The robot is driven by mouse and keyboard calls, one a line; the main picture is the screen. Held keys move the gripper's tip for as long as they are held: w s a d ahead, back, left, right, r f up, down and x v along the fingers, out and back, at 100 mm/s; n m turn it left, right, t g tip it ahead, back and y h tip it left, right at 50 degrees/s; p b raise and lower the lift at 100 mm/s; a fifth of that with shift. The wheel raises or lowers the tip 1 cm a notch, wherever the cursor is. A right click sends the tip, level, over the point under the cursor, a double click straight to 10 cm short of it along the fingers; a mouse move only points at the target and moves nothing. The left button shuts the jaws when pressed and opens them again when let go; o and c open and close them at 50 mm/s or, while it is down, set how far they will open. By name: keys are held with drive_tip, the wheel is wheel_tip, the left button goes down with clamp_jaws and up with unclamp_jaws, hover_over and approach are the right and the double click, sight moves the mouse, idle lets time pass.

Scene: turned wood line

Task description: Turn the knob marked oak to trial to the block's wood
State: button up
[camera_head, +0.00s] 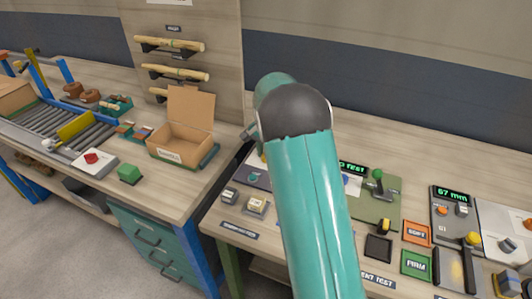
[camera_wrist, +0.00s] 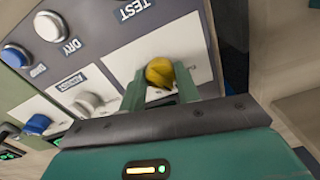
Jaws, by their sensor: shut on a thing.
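A yellow knob (camera_wrist: 160,73) sits on a pale panel (camera_wrist: 185,42) in the wrist view. My gripper (camera_wrist: 160,92) is shut on this knob, one finger on each side. The knob's label is hidden, so I cannot read whether it says oak. A white knob (camera_wrist: 88,103) and a blue knob (camera_wrist: 37,124) stand to its left; the label by the white knob is too blurred to read surely. In the head view my arm covers the gripper and the knob.
In the head view a green lever (camera_head: 378,176) and a 67 mm display (camera_head: 451,196) stand at right. An open cardboard box (camera_head: 180,140) stands on the left bench.

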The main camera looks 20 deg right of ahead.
drive_tip(key=shift+r+m, duration=0.1)
drive_tip(key=shift+m, duration=0.3)
drive_tip(key=o, duration=1)
wheel_tip(320, 180, up, 14)
drive_tip(key=shift+f, duration=0.1)
idle(0.3)
